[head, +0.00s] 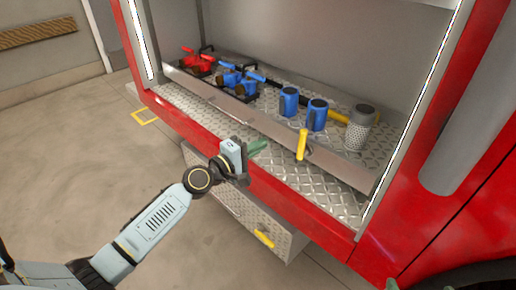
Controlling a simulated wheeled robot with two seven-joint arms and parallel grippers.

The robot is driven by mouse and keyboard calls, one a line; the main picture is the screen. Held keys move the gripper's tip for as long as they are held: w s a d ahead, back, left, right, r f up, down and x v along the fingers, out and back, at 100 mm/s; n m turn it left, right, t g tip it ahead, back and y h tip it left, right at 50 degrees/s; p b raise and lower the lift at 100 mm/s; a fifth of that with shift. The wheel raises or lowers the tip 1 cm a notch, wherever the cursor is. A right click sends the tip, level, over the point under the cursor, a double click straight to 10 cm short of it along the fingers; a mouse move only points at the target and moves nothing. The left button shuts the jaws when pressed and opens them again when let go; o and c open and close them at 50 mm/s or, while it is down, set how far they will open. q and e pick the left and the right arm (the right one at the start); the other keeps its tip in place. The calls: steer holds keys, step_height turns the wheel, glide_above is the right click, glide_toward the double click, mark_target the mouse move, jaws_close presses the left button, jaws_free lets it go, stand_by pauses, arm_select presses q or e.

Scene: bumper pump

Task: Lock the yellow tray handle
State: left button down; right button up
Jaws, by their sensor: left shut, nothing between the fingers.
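A yellow handle (302,145) stands roughly upright on the front lip of the metal tray (225,103) inside the red truck's compartment. A second yellow handle (264,239) lies flat along the front of a lower step or drawer (240,210). I cannot tell from this view whether the upper handle's latch is engaged. My left gripper (258,147) is shut and empty, its greenish fingers over the diamond-plate ledge in front of the tray. It is to the left of the upper yellow handle and apart from it. My right gripper does not show.
The tray holds red fittings (198,61), blue fittings (232,78), two blue cylinders (289,101) and a grey-and-white cylinder (360,128). The red compartment frame (440,200) bounds the right side. Bare floor (70,130) lies open at left.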

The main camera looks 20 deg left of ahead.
mark_target(302, 145)
arm_select(q)
steer(key=w+d, duration=0.5)
steer(key=d, duration=0.1)
steer(key=shift+w+d+p, duration=0.2)
steer(key=shift+d+p, duration=0.1)
steer(key=shift+p, duration=0.05)
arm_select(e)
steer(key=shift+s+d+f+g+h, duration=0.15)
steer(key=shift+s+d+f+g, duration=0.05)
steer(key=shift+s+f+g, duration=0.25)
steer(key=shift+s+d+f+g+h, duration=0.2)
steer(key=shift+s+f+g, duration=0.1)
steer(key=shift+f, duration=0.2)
